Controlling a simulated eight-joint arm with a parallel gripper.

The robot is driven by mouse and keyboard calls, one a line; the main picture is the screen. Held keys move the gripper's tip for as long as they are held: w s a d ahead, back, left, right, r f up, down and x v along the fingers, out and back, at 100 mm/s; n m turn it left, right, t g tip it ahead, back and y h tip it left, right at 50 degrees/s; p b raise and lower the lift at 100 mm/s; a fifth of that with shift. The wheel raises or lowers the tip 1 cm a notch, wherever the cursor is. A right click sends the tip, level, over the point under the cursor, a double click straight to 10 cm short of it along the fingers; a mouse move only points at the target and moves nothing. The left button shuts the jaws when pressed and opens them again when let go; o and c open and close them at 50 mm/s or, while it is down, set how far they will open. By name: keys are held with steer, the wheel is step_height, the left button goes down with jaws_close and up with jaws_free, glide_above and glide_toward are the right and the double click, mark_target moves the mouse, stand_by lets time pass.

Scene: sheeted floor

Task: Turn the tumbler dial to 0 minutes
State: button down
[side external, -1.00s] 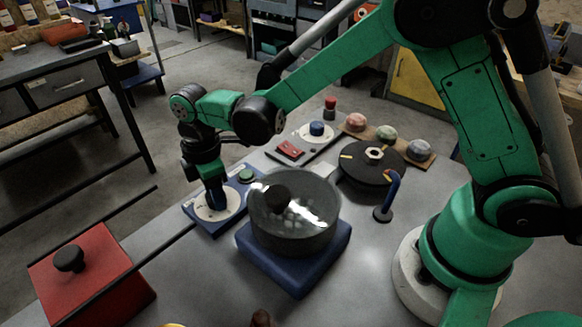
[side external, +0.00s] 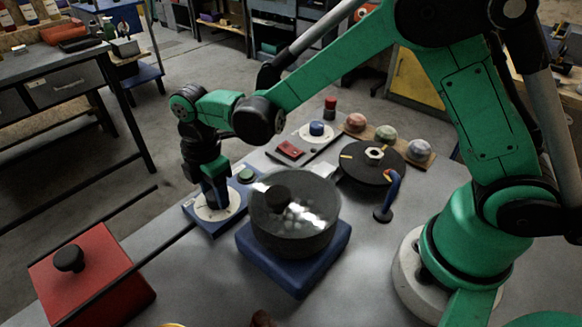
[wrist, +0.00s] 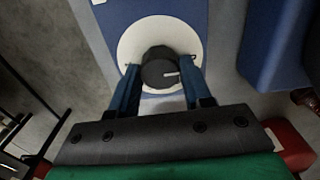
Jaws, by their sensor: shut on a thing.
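The tumbler dial is a black knob (wrist: 160,68) on a round white plate (wrist: 190,40), set on a blue base (wrist: 100,12). In the side external view the white plate (side external: 232,207) shows left of the pot, with the knob hidden behind my fingers. In the wrist view a pale mark on the knob points right; I cannot read any minute marks. My gripper (wrist: 159,66) reaches down over the dial, its two blue fingers on either side of the knob, shut on it. It also shows in the side external view (side external: 216,205).
A glass-lidded pot (side external: 292,215) on a blue block (side external: 300,275) stands close right of the dial. A green button (side external: 246,175) is on the dial's base. A red box (side external: 90,285) is at front left. A black disc (side external: 372,162) and blue lever (side external: 390,195) stand farther right.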

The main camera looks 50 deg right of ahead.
steer(key=shift+c, duration=1.9)
jaws_free()
steer(key=shift+r, duration=2.85)
